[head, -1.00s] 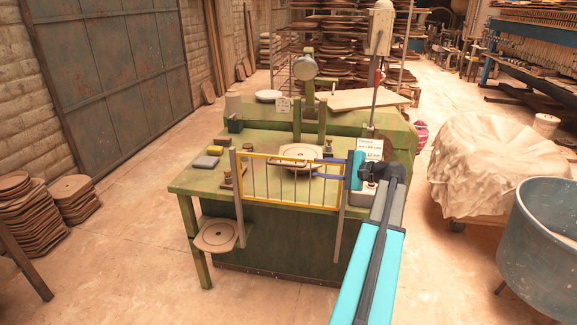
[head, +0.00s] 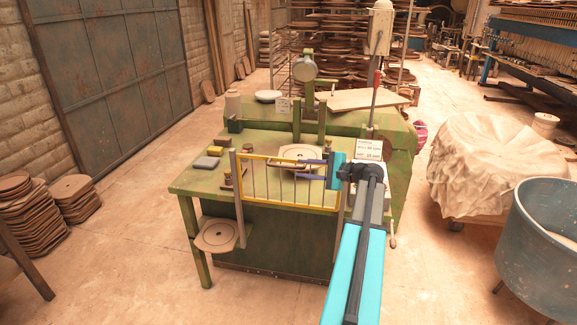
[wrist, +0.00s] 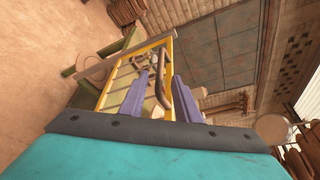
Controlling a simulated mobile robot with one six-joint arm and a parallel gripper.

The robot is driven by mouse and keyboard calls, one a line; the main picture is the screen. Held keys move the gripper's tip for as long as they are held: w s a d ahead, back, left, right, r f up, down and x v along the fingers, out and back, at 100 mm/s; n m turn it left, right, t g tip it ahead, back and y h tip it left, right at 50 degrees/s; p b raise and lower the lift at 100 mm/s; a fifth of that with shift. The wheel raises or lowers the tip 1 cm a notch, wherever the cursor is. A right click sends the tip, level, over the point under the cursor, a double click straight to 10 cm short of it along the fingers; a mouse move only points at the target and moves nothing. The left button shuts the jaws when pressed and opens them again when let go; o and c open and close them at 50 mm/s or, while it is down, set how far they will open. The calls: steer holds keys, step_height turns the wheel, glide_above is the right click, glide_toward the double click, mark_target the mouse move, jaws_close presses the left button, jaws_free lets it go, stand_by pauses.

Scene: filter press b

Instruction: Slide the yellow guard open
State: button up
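The yellow guard (head: 283,203) is a barred frame standing between two grey posts across the front of the green press table; it fills the span between them. In the wrist view its yellow frame (wrist: 146,46) lies ahead of my fingers. A dark curved handle (wrist: 160,80) shows on it, between my two finger lines. My gripper (head: 312,170) is at the guard's right part, its purple fingers pointing left. The wrist view shows the fingers (wrist: 160,98) apart, with a gap to each side of the handle. I cannot tell whether they touch it.
The green table (head: 195,180) carries a round plate (head: 300,152), small blocks and a sign (head: 368,150). A round tray (head: 216,236) juts out at lower left. A blue tub (head: 540,240) and a covered heap (head: 480,165) stand right.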

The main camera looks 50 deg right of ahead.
mark_target(293, 167)
steer(key=p+x, duration=0.1)
steer(key=x, duration=0.6)
steer(key=shift+w+p, duration=0.2)
steer(key=shift+p, duration=0.2)
steer(key=shift+f, duration=0.1)
jaws_close()
